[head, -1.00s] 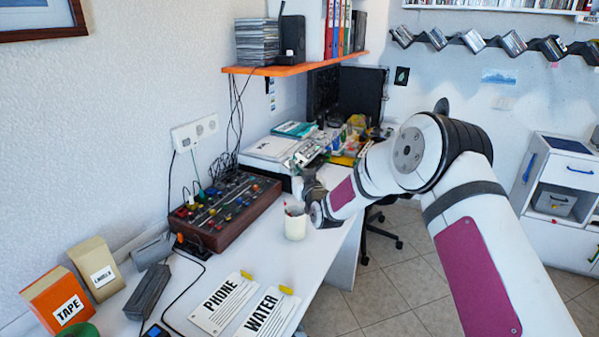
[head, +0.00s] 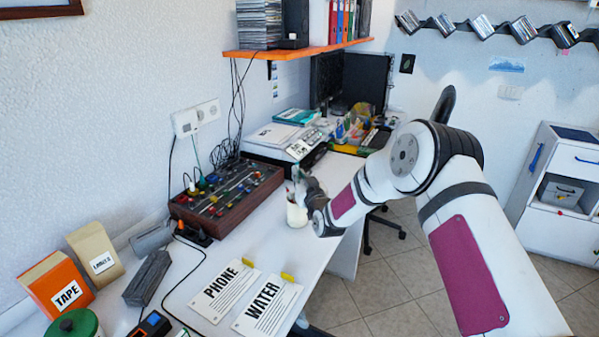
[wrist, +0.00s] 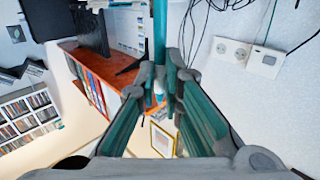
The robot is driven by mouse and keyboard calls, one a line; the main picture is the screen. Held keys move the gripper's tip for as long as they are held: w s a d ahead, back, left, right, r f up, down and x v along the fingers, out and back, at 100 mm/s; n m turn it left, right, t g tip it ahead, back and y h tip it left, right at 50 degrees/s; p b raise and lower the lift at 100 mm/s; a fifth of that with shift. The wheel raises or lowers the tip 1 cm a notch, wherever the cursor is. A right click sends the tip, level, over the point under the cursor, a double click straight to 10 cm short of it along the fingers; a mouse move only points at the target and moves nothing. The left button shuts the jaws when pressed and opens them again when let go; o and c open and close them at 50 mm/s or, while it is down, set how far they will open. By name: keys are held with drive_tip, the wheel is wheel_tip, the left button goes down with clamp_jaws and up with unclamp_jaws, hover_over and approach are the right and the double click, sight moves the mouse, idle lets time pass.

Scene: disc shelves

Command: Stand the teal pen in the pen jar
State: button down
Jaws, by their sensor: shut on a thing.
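The teal pen (wrist: 160,38) is held between the fingertips of my gripper (wrist: 160,78) in the wrist view. Its shaft runs up past the tips to the top edge of the picture. The pale pen jar (head: 297,215) stands on the white desk in the head view. My gripper (head: 302,180) is just above the jar's rim there and partly covers its right side. A small red thing shows at the jar's mouth. The pen cannot be made out clearly in the head view, so its place relative to the jar opening is unclear.
A wooden box with coloured knobs (head: 228,203) stands left of the jar. A printer (head: 283,145) is behind. PHONE (head: 226,289) and WATER (head: 267,305) cards lie in front. The desk's right edge is close to the jar. An orange shelf (head: 290,50) hangs above the back.

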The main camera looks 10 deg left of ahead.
wheel_tip(320, 180, down, 6)
drive_tip(key=b, duration=0.3)
drive_tip(key=shift+f, duration=0.25)
idle(0.3)
drive_tip(key=c, duration=1.6)
unclamp_jaws()
drive_tip(key=shift+c, duration=0.2)
drive_tip(key=v, duration=1.2)
drive_tip(key=shift+r, duration=0.1)
